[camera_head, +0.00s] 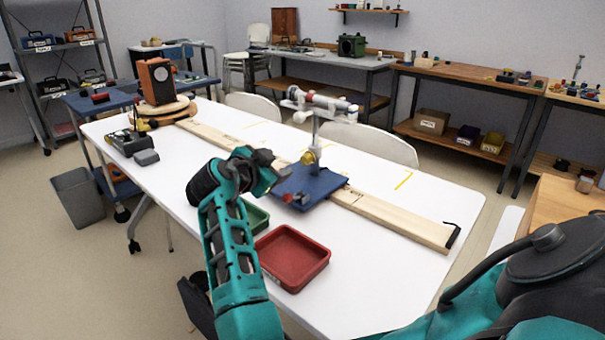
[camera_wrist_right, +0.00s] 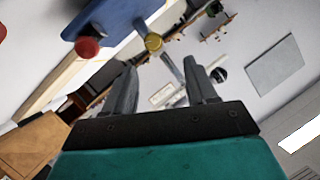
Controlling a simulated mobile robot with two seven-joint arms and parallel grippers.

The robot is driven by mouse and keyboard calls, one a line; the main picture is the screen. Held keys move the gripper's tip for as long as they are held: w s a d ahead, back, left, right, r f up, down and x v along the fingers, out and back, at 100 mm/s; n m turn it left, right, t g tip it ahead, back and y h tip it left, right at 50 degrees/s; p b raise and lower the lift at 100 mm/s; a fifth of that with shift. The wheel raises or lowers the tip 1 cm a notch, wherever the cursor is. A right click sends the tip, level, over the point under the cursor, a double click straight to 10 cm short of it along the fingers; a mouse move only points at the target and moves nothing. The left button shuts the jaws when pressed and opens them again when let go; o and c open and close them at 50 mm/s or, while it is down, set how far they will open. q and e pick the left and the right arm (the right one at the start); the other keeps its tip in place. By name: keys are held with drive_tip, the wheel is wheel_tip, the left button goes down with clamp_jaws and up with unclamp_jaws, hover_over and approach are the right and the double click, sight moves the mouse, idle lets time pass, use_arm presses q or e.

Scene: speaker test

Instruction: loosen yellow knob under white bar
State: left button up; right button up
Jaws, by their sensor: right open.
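The yellow knob (camera_head: 308,158) sits low on an upright post that stands on a blue base plate (camera_head: 318,190). The white bar (camera_head: 318,101) lies across the top of the post, above the knob. My right gripper (camera_head: 281,172) is open and empty, just left of the knob and apart from it. In the right wrist view the yellow knob (camera_wrist_right: 154,42) shows beyond the gap between the open fingers (camera_wrist_right: 160,70). A red knob (camera_wrist_right: 88,46) is beside it at the edge of the blue plate. My left gripper is not seen.
A long wooden plank (camera_head: 400,218) runs along the white table under the blue plate. A red tray (camera_head: 291,258) and a partly hidden green tray (camera_head: 255,217) lie in front. The table's right front is clear.

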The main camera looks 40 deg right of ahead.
sight(305, 159)
drive_tip(key=shift+m+g, duration=0.6)
drive_tip(key=x, duration=0.4)
drive_tip(key=b+x, duration=0.1)
drive_tip(key=x, duration=0.7)
drive_tip(key=shift+s+d+r+b, duration=0.1)
drive_tip(key=shift+s+d+b, duration=0.2)
drive_tip(key=shift+d, duration=0.15)
drive_tip(key=c, duration=1.1)
